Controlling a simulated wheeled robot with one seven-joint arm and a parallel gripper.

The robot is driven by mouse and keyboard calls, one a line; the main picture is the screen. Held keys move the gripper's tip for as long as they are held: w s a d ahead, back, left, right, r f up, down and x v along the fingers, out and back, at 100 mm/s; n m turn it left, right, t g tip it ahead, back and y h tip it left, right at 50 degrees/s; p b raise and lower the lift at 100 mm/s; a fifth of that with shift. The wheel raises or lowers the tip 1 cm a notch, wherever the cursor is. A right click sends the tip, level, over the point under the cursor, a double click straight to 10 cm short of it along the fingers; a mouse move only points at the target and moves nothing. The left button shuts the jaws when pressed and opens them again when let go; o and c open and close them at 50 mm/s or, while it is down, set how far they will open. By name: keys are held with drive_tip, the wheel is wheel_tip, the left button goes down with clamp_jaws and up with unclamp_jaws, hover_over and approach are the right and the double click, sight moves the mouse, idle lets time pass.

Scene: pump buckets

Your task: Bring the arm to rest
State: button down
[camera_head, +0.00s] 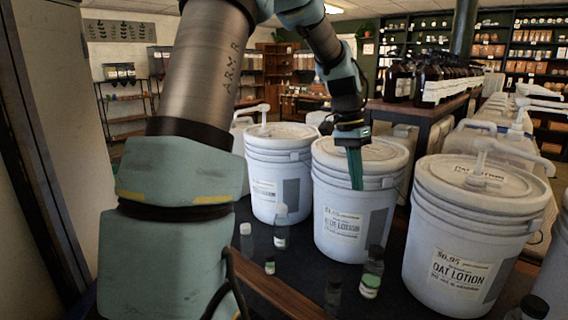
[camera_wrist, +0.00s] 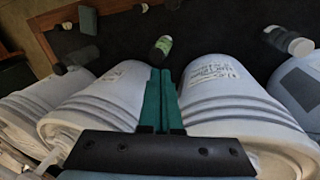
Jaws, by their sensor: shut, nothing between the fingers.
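My gripper (camera_head: 355,170) has green fingers and hangs in front of the middle white bucket (camera_head: 345,205) in the head view. Its fingers point down and are shut with nothing between them. In the wrist view my gripper (camera_wrist: 160,85) shows its two fingers pressed together, between two white buckets. My arm runs from the lower left, up and over to the right. The middle bucket's lid is partly hidden behind my gripper.
A white bucket (camera_head: 280,175) with a pump stands at left, and an oat lotion bucket (camera_head: 470,240) with a pump at right. Small bottles, such as a green-labelled one (camera_head: 371,275), stand on the dark table in front. Dark pump bottles (camera_head: 430,80) line a counter behind.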

drive_tip(key=s+a+f+n+t, duration=0.1)
drive_tip(key=s+a+f+n, duration=0.1)
drive_tip(key=a, duration=0.6)
drive_tip(key=s+a+f+n+t+y, duration=0.1)
drive_tip(key=s+a+f+n, duration=0.2)
drive_tip(key=a, duration=0.4)
drive_tip(key=s+a+f+n+t, duration=0.1)
drive_tip(key=s+a+f+n, duration=0.1)
drive_tip(key=s+a+n, duration=0.3)
drive_tip(key=s+a, duration=0.1)
drive_tip(key=a, duration=0.2)
drive_tip(key=shift+a+f+y, duration=0.3)
drive_tip(key=shift+a+y, duration=0.05)
drive_tip(key=shift+y, duration=0.05)
